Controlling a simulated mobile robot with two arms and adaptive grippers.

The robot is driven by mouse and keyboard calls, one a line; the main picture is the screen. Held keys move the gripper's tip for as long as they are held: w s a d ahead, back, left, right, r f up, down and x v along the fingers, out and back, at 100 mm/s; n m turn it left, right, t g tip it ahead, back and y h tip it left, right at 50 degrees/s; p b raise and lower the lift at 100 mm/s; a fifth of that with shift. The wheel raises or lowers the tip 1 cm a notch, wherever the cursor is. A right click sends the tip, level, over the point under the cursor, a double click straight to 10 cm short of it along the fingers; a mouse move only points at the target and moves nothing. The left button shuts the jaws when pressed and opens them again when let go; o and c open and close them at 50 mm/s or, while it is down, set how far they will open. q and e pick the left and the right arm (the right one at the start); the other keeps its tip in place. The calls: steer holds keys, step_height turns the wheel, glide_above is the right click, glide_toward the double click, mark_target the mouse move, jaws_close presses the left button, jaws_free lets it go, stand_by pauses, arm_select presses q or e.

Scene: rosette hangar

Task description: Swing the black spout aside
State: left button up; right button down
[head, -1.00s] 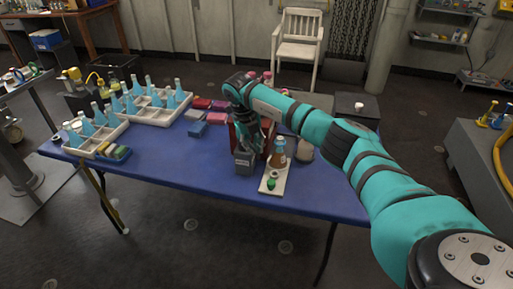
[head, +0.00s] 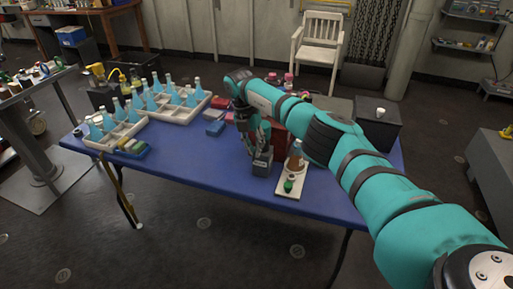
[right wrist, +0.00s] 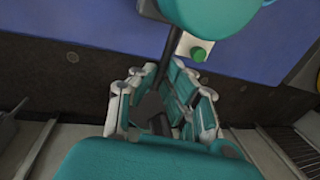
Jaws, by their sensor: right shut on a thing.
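My right gripper (head: 258,146) is over the blue table, just above a small grey block (head: 262,163) with a pale label. In the right wrist view its fingers (right wrist: 163,115) are closed around a dark thin bar, which looks like the black spout (right wrist: 170,57); the fingers hide part of it. In the head view the gripper hides the spout. An amber bottle (head: 296,158) stands right of the block on a white board (head: 285,194), its top hidden by my arm. A green cap (head: 289,185) is on the board's near part. My left gripper is not in view.
White crates (head: 125,138) with blue bottles stand at the table's left. A red box (head: 279,140) is close behind the gripper. Small coloured boxes (head: 214,128) lie at the back middle. The table's front left (head: 200,180) is clear.

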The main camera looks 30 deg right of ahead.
steer(key=shift+w+r, duration=0.15)
steer(key=shift+w, duration=0.05)
stand_by(0.4)
steer(key=c, duration=1.4)
jaws_free()
steer(key=r, duration=0.4)
steer(key=w+a+r, duration=0.1)
steer(key=r, duration=0.6)
steer(key=shift+w+a+r, duration=0.3)
steer(key=shift+w, duration=0.05)
